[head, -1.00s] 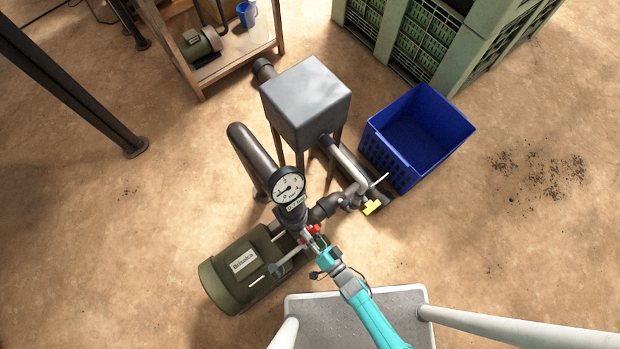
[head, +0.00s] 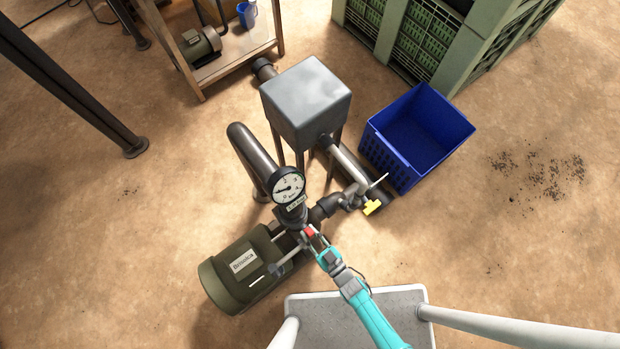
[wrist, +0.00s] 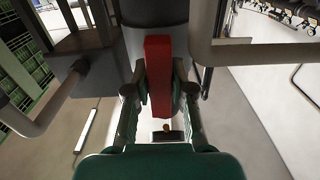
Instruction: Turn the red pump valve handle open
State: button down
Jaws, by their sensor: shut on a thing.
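The red pump valve handle (wrist: 159,75) is a red bar in the middle of the wrist view, running away from me between my fingers. In the head view only a small red part of the handle (head: 310,231) shows, just below the gauge. My gripper (wrist: 160,92) is shut on the handle, with a finger on each side of it. In the head view my gripper (head: 316,240) partly covers the handle and the valve body. The pump (head: 245,268), olive green with a label, lies to the left of my gripper.
A pressure gauge (head: 288,188) stands on the pipe just above the handle. A yellow handle (head: 372,207) sits on the pipe to the right. A blue crate (head: 418,137) and a grey box (head: 306,100) stand behind. Bare floor lies further right.

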jog(key=shift+n, duration=0.3)
jog(key=c, duration=1)
grip_release()
jog(key=shift+s, duration=0.1)
jog(key=shift+v, duration=3.65)
jog(key=shift+d, duration=0.1)
